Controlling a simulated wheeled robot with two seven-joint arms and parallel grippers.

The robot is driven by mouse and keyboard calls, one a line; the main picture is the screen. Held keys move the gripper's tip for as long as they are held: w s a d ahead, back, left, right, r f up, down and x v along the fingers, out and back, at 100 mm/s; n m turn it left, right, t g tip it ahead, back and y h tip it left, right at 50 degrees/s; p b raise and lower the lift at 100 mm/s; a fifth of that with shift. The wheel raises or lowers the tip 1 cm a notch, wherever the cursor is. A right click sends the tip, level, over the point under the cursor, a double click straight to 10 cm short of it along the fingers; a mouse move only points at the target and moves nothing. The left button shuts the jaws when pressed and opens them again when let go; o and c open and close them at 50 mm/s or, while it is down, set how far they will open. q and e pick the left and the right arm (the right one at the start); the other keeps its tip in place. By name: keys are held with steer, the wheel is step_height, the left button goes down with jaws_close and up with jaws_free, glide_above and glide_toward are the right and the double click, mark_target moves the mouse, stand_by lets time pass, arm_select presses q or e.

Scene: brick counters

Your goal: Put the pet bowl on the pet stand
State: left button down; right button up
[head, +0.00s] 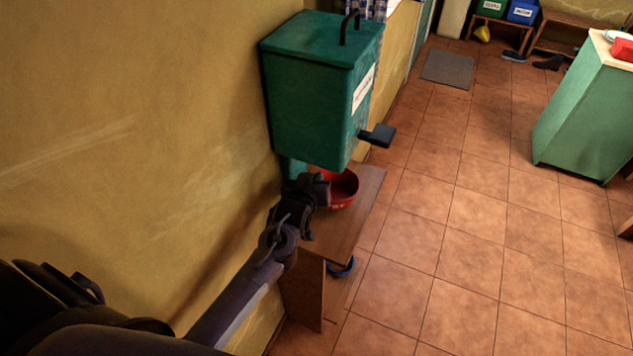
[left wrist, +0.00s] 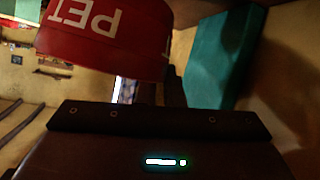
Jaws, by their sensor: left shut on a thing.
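The red pet bowl (head: 343,189) is upright at the wooden stand (head: 345,232) against the yellow wall, below the green dispenser. My left gripper (head: 322,188) is shut on the bowl's near left side. In the left wrist view the red bowl (left wrist: 105,45) fills the upper left, with white letters reading PET upside down. I cannot tell whether the bowl's base touches the stand top or is slightly above it. The dispenser and gripper hide part of the bowl. My right gripper is not in view.
The green dispenser (head: 315,85) with a black lever (head: 377,136) hangs close over the stand. A blue bowl (head: 342,267) is lower down at the stand. A green counter (head: 585,115) stands at the right. The tiled floor between is clear, with a grey mat (head: 448,68) farther back.

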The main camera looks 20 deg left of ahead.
arm_select(q)
steer(key=shift+w+r, duration=0.1)
steer(key=shift+w, duration=0.25)
steer(key=shift+w+a+r, duration=0.1)
steer(key=shift+w+a, duration=0.05)
steer(key=shift+w, duration=0.35)
step_height(320, 180, down, 3)
steer(key=shift+s+p, duration=0.15)
steer(key=shift+p, duration=0.25)
steer(key=shift+f, duration=0.4)
steer(key=c, duration=1.6)
jaws_free()
steer(key=shift+o, duration=0.2)
steer(key=v, duration=1.2)
steer(key=shift+b, duration=0.3)
